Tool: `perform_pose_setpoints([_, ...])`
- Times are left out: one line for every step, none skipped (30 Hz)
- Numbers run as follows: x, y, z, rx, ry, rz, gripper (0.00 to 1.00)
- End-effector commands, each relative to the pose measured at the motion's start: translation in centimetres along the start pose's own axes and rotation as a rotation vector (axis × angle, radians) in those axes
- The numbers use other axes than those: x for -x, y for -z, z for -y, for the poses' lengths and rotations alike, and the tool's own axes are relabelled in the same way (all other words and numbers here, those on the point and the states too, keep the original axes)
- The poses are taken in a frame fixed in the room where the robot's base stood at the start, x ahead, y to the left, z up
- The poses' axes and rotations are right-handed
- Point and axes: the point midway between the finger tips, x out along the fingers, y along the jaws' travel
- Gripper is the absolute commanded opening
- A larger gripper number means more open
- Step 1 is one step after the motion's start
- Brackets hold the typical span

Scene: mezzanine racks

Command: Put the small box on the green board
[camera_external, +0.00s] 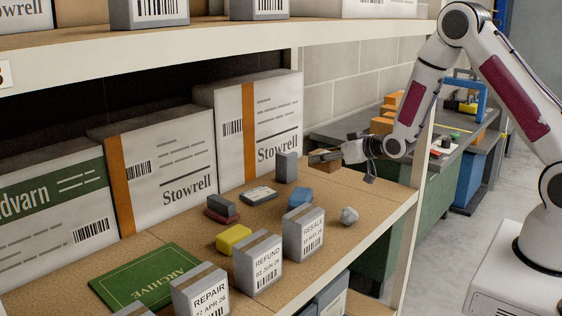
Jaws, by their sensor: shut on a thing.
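The green board (150,276), marked ARCHIVE, lies flat on the lower shelf at the front left. My gripper (321,157) reaches in from the right, at the right end of the shelf. It is shut on a small brown box (325,168), which shows just under the fingers and is partly hidden by them. The box is far to the right of the board, and it seems to be above the shelf surface.
Small grey boxes labelled REFUND (258,263), RESALE (303,234) and REPAIR (200,291) line the front edge. A dark grey block (286,166), yellow block (233,238), blue block (299,195) and crumpled grey lump (349,215) stand between. Large Stowrell cartons (160,165) back the shelf; an upper shelf (200,50) overhangs.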

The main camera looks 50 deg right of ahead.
Motion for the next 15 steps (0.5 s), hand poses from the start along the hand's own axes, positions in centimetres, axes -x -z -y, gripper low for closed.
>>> perform_pose_setpoints([0.0, 0.0, 0.0, 0.0, 0.0, -0.001, 0.19])
perform_pose_setpoints([0.0, 0.0, 0.0, 0.0, 0.0, -0.001, 0.19])
perform_pose_setpoints([0.0, 0.0, 0.0, 0.0, 0.0, -0.001, 0.19])
perform_pose_setpoints([0.0, 0.0, 0.0, 0.0, 0.0, -0.001, 0.19])
perform_pose_setpoints([0.0, 0.0, 0.0, 0.0, 0.0, -0.001, 0.19])
perform_pose_setpoints([0.0, 0.0, 0.0, 0.0, 0.0, -0.001, 0.19])
perform_pose_setpoints([0.0, 0.0, 0.0, 0.0, 0.0, -0.001, 0.19])
perform_pose_setpoints([0.0, 0.0, 0.0, 0.0, 0.0, -0.001, 0.19])
perform_pose_setpoints([0.0, 0.0, 0.1, 0.0, 0.001, -0.001, 0.19])
perform_pose_setpoints([-0.1, 0.1, 0.1, 0.001, 0.002, -0.001, 0.19])
perform_pose_setpoints([-0.1, 0.1, 0.2, 0.002, 0.004, -0.001, 0.19])
perform_pose_setpoints([-0.2, 0.2, 0.4, 0.003, 0.008, -0.001, 0.19])
perform_pose_setpoints([-0.3, 0.2, 0.6, 0.005, 0.012, -0.002, 0.19])
perform_pose_setpoints([-0.4, 0.3, 0.8, 0.007, 0.017, -0.002, 0.19])
perform_pose_setpoints([-0.6, 0.5, 1.2, 0.011, 0.027, -0.003, 0.19])
